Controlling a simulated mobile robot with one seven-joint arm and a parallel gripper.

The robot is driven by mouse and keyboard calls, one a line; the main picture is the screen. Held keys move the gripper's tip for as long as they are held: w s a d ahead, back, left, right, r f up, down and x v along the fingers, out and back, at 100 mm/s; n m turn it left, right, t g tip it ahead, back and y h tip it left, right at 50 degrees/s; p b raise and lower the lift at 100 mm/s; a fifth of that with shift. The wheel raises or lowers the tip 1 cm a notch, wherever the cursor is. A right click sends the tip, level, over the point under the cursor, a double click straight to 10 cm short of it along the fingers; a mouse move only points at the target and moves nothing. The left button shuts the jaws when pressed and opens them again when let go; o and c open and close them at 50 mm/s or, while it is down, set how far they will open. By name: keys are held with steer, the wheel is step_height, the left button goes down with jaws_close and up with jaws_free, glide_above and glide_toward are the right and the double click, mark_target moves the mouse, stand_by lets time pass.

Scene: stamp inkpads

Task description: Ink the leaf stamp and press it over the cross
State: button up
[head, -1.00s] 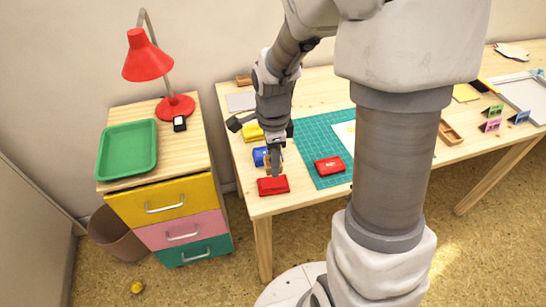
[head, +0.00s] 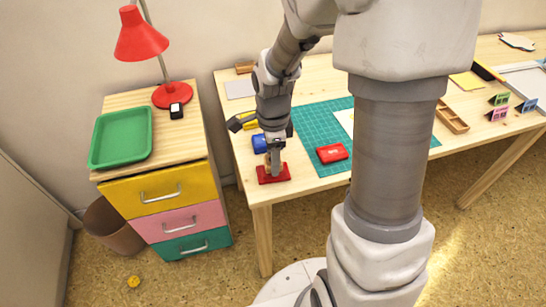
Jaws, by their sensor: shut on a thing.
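My gripper (head: 274,168) points down at the front left of the table. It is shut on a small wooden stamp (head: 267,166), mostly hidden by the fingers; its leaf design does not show. The stamp is over the red inkpad (head: 284,175) near the table's front edge; I cannot tell whether it touches. A blue inkpad (head: 259,143) sits just behind, and a yellow one (head: 248,123) behind that, partly hidden by my arm. A white sheet (head: 345,117) on the green mat is mostly hidden by my arm; no cross shows.
A closed red case (head: 332,153) lies on the green cutting mat (head: 316,124), right of my gripper. A wooden tray (head: 451,118) and small coloured stands (head: 498,108) are further right. A drawer unit with a green tray (head: 122,137) and red lamp (head: 141,36) stands left.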

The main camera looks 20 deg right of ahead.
steer(key=shift+f+b, duration=0.45)
steer(key=shift+f, duration=0.15)
stand_by(1.6)
steer(key=shift+r, duration=0.1)
steer(key=shift+r+p, duration=0.5)
steer(key=shift+r, duration=0.05)
steer(key=shift+r+p, duration=2.25)
steer(key=shift+r, duration=0.55)
